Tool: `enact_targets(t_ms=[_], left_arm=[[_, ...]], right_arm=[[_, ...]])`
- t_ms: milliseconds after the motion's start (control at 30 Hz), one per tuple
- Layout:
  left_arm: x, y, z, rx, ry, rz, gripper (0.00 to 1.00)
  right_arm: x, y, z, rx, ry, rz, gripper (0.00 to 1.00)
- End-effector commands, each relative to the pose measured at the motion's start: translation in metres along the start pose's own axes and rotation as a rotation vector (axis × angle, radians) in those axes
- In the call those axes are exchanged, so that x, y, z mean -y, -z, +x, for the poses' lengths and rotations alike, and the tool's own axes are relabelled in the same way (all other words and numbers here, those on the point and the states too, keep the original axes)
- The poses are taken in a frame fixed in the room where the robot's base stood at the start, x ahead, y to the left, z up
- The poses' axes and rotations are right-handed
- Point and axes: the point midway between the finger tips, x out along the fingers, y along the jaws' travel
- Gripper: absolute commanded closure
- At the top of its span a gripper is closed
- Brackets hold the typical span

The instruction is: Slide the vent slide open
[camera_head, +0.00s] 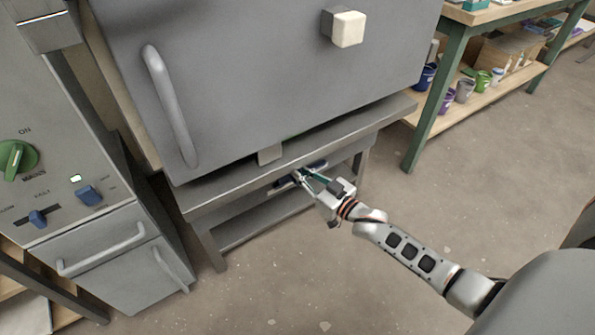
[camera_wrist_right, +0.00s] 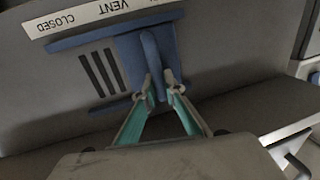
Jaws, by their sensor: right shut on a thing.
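The vent slide (camera_wrist_right: 131,58) is a blue plate with an upright blue tab (camera_wrist_right: 149,52), in the right wrist view. It sits between blue rails under a white label strip (camera_wrist_right: 95,18) that reads upside down, with "VENT" and "CLOSED" legible. Dark slots (camera_wrist_right: 100,73) show beside the plate, on the side of the word CLOSED. My right gripper (camera_wrist_right: 157,92) is shut on the tab, one teal finger on each side. In the head view my right gripper (camera_head: 300,176) reaches under the kiln's front edge and hides most of the slide. My left gripper is out of view.
The grey kiln (camera_head: 260,80) stands above on a metal stand (camera_head: 205,203). A control cabinet (camera_head: 60,180) with a green knob and blue switches is at the left. A green-framed bench (camera_head: 427,115) with pots stands at the right. The floor in front is clear.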

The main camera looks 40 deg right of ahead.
Motion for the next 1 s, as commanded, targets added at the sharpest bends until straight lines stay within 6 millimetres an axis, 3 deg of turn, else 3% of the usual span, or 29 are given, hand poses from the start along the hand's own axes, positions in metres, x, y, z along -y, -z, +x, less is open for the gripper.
enact_targets(t_ms=[300, 333, 367, 400, 767, 1000], left_arm=[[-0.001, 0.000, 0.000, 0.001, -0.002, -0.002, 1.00], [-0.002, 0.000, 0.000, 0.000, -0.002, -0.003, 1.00], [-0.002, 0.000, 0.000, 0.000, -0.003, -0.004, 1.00], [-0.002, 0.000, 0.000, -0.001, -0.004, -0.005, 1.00], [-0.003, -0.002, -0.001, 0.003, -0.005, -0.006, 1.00], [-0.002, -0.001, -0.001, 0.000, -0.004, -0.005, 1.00]], right_arm=[[0.000, -0.001, -0.001, 0.001, 0.001, 0.000, 1.00], [0.000, -0.001, -0.001, 0.001, 0.001, 0.000, 0.83], [0.000, -0.001, -0.001, 0.001, 0.000, 0.000, 0.75], [0.000, -0.001, -0.001, 0.001, 0.000, 0.000, 0.73], [0.000, -0.001, -0.003, 0.001, 0.000, 0.000, 0.73], [0.000, -0.002, -0.035, 0.004, 0.001, 0.000, 0.73]])
